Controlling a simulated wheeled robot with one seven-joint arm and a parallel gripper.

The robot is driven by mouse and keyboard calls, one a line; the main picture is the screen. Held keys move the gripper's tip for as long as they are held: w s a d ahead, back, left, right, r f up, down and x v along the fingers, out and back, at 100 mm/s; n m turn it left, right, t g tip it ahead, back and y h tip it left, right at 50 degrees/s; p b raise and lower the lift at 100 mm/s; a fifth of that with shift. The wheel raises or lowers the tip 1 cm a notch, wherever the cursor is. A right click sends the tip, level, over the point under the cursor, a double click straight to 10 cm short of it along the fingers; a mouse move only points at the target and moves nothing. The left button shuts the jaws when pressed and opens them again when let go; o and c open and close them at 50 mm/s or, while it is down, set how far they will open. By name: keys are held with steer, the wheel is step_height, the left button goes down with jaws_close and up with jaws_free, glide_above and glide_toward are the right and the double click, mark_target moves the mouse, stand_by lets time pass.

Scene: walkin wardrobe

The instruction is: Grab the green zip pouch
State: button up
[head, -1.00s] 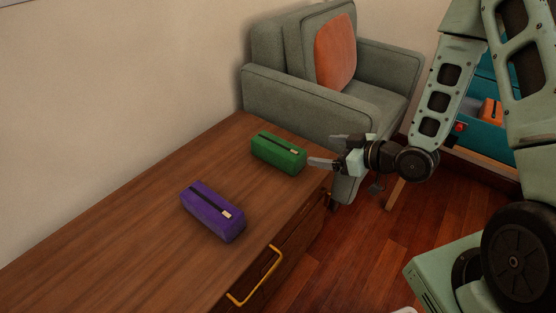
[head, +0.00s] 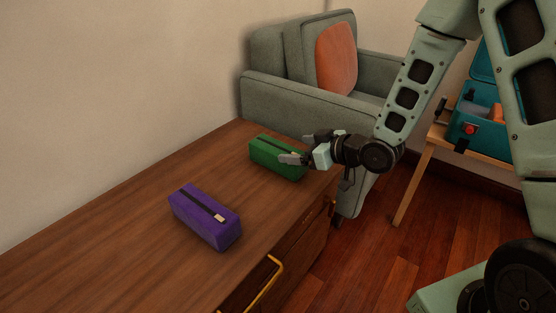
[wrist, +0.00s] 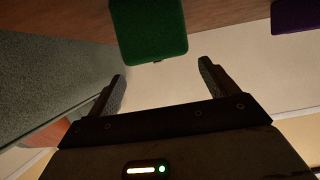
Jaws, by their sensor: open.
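The green zip pouch (head: 272,154) lies on the wooden dresser top, near its far right end. My gripper (head: 296,158) is at the pouch's right end in the head view and covers part of that end. In the wrist view, the pouch's green end (wrist: 150,32) shows ahead of the open fingers (wrist: 161,82), centred a little left of the middle between them. The fingers are apart with nothing between them. I cannot tell whether a finger touches the pouch.
A purple zip pouch (head: 205,217) lies nearer on the same dresser (head: 130,235); it also shows in the wrist view (wrist: 297,14). A grey armchair (head: 285,95) stands behind the dresser's end. A teal toolbox (head: 482,118) sits on a wooden table at right. A wall borders the dresser's left.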

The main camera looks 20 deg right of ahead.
mark_target(280, 148)
steer(key=b+x, duration=0.2)
steer(key=x, duration=0.2)
steer(key=shift+w+a+f, duration=0.1)
steer(key=shift+a+f, duration=0.1)
steer(key=shift+a, duration=0.1)
steer(key=shift+w+a+b, duration=0.15)
steer(key=shift+w+b, duration=0.15)
steer(key=c, duration=1.2)
